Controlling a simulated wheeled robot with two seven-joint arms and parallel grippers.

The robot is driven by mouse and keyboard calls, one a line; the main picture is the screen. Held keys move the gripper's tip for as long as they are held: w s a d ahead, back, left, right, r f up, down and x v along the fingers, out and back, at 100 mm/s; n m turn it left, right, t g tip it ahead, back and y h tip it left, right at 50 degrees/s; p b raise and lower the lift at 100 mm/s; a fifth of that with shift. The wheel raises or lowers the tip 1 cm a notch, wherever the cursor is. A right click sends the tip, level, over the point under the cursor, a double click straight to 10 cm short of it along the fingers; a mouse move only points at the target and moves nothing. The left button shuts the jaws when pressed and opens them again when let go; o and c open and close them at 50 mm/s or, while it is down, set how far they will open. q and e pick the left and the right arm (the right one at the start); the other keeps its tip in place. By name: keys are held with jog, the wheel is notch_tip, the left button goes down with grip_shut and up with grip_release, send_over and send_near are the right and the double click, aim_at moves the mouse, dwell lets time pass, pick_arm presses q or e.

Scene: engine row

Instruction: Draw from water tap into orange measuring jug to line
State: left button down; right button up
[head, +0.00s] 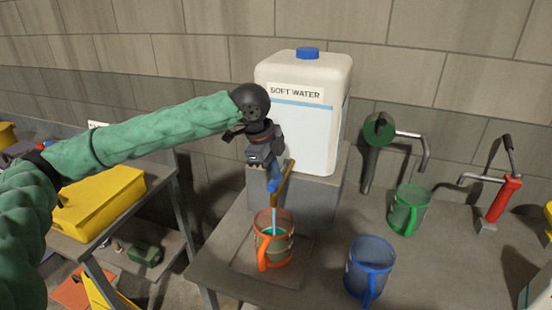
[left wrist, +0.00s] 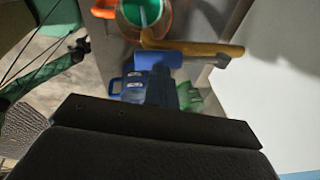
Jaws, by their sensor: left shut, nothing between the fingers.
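The orange measuring jug (head: 262,250) stands upright under the brass tap (head: 286,180) of the white SOFT WATER container (head: 303,135). A blue stream (head: 274,222) runs from the tap into the jug, which holds greenish liquid; its fill line cannot be made out. The jug (left wrist: 106,13) and tap (left wrist: 200,48) also show at the top of the left wrist view. My left gripper (head: 268,165) is shut and empty, right at the tap's blue lever (head: 274,184). Whether it touches the lever (left wrist: 156,59) cannot be told. My right gripper is not in view.
A blue jug (head: 368,265) and a green jug (head: 408,208) stand to the right on the grey bench (head: 325,280). A green pump (head: 378,130) and a red pump (head: 500,200) stand behind and right. A yellow box (head: 100,205) is on the left table.

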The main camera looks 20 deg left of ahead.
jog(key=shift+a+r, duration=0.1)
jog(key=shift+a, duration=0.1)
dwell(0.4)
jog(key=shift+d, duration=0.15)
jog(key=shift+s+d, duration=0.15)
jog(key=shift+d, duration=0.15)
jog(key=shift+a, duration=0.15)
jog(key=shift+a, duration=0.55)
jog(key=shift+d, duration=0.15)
